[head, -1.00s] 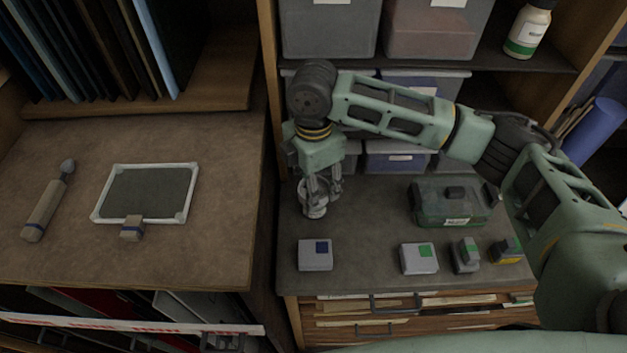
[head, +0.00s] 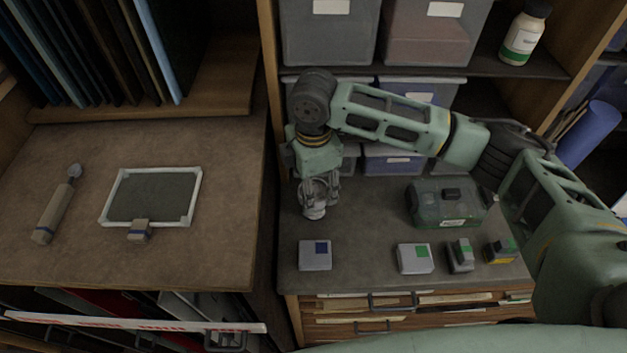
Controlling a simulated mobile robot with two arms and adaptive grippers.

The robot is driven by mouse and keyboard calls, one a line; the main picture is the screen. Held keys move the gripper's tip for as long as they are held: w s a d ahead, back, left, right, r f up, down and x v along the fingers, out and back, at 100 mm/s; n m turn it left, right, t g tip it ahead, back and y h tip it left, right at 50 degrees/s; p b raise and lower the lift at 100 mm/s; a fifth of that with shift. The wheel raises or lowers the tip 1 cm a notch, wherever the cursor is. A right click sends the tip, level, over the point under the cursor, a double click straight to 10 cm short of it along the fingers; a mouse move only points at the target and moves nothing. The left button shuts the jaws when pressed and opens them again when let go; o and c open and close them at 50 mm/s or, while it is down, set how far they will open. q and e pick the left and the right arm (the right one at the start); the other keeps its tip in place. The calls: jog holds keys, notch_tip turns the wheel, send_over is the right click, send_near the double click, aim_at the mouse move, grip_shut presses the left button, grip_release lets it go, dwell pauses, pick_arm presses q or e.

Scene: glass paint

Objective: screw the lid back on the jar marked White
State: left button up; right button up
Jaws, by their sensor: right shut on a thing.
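A small pale jar (head: 314,211) stands upright on the right-hand grey worktop, near its left edge. No writing on it can be read from here. My right gripper (head: 319,189) points straight down over it, with its fingers closed around the top of the jar, at the lid. The fingers hide most of the lid, so I cannot tell how it sits on the rim. My left gripper is not in view.
A green case (head: 449,203) stands right of the jar. Along the front are a blue-marked grey box (head: 315,255), a green-marked one (head: 415,258) and two smaller blocks. Storage bins (head: 330,35) stand behind.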

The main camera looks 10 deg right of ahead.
jog(key=shift+s+m+p, duration=0.1)
jog(key=shift+m+p, duration=0.7)
jog(key=shift+m, duration=0.1)
jog(key=shift+f+m, duration=0.1)
jog(key=shift+m, duration=0.6)
jog(key=shift+m, duration=0.6)
jog(key=m, duration=0.4)
jog(key=m, duration=0.5)
jog(key=shift+d, duration=0.1)
